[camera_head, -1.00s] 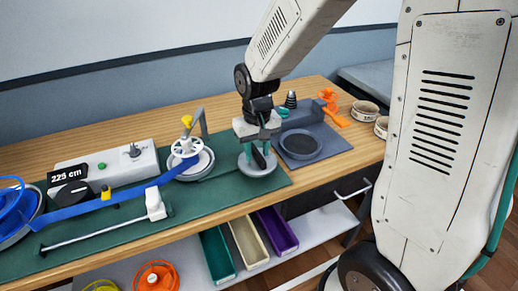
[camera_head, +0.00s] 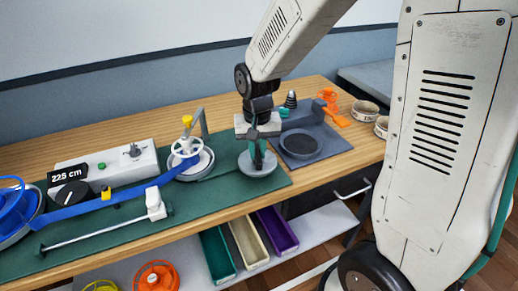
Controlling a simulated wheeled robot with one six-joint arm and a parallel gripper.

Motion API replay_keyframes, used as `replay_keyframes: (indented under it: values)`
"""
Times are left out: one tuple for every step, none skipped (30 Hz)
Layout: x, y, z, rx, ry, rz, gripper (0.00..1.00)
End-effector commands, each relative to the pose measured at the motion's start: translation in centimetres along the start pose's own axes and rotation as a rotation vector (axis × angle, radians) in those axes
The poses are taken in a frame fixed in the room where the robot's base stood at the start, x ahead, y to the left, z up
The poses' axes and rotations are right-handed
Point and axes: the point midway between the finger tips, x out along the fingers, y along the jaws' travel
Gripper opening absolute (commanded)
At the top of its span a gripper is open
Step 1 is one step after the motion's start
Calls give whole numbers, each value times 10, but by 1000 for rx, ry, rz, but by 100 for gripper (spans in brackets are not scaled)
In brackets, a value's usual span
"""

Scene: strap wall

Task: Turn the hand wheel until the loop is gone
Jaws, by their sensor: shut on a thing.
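My gripper (camera_head: 258,160) points down at a light grey round wheel (camera_head: 264,170) on the green mat, right of the strap line. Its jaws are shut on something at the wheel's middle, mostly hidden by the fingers. A blue strap (camera_head: 120,201) runs from a blue reel (camera_head: 12,208) at the left edge to a grey reel (camera_head: 203,164) in the middle. A white spoked wheel (camera_head: 186,148) with a yellow knob stands above that reel. I cannot make out a clear loop in the strap. A black display (camera_head: 68,173) appears to read 225 cm.
A white box (camera_head: 120,163) with a green button stands behind the strap. A white slider (camera_head: 154,204) sits on a rail in front. A dark tray (camera_head: 301,145), an orange tool (camera_head: 333,108) and tape rolls (camera_head: 365,111) lie right. Coloured bins (camera_head: 277,231) are below.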

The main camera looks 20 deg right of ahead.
Motion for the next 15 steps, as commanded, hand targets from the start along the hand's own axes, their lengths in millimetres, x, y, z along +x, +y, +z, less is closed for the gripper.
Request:
replay_keyframes:
  values:
    - [0,0,0,38,1,1,0]
    - [0,0,0,62,1,1,0]
    - [0,0,0,93,1,1,0]
    - [0,0,0,116,1,0,0]
    - [0,0,0,138,1,0,0]
    - [0,0,0,167,1,0,0]
    - [0,0,0,188,1,0,0]
    - [0,0,0,207,1,0,0]
    - [0,0,0,233,1,0,0]
    - [0,0,0,251,1,0,0]
    - [0,0,0,267,1,0,0]
    - [0,0,0,288,1,0,0]
    - [0,0,0,302,1,0,0]
    - [0,0,0,316,1,0,0]
    - [0,0,0,331,1,0,0]
